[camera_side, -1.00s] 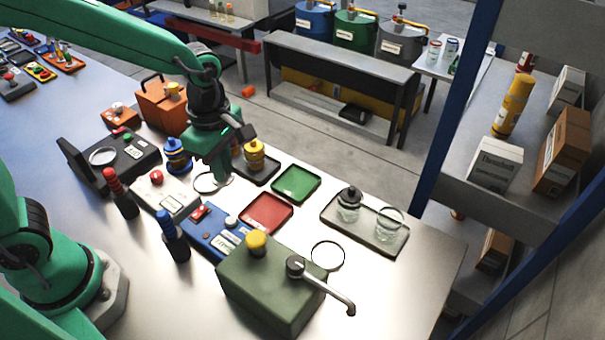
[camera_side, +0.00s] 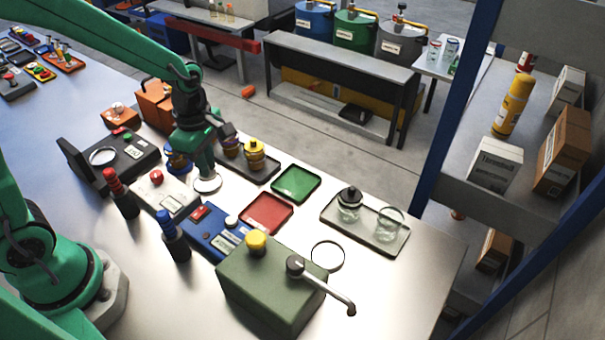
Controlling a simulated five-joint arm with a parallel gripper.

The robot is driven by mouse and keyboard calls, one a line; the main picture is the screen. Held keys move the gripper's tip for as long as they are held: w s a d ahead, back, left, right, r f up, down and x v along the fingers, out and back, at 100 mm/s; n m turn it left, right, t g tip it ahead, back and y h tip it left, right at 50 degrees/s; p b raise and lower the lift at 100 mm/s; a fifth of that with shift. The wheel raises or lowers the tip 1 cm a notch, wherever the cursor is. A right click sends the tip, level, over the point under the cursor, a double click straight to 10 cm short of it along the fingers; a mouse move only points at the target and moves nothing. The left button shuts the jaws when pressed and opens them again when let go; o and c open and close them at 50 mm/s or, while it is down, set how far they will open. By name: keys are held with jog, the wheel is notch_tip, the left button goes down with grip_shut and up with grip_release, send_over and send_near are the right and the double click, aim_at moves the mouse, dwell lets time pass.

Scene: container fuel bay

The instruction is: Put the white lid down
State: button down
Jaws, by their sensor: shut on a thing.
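The white lid (camera_side: 208,185) is at the tip of my gripper (camera_side: 206,174), low over the steel bench, to the left of the red tray. My gripper points down and is shut on the lid, and its fingers hide part of the lid's top. The lid covers most of a thin ring mark on the bench. I cannot tell whether the lid touches the bench or hangs just above it.
The red tray (camera_side: 267,213), green tray (camera_side: 296,183) and dark tray (camera_side: 262,176) with a yellow-topped jar (camera_side: 254,155) stand to the right. A blue-topped jar (camera_side: 178,160) is close on the left. A blue box (camera_side: 212,229) and white box (camera_side: 165,198) lie in front.

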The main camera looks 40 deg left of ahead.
jog(key=a+f, duration=0.1)
jog(key=w+a+f, duration=0.1)
jog(key=a, duration=0.1)
jog(key=w+a+f, duration=0.1)
jog(key=a, duration=0.1)
jog(key=shift+w+f, duration=0.15)
jog(key=shift+w, duration=0.1)
jog(key=shift+d, duration=0.1)
jog(key=shift+f, duration=2)
jog(key=shift+f, duration=0.1)
jog(key=c, duration=1.5)
grip_release()
jog(key=shift+o, duration=0.2)
notch_tip(320, 180, up, 12)
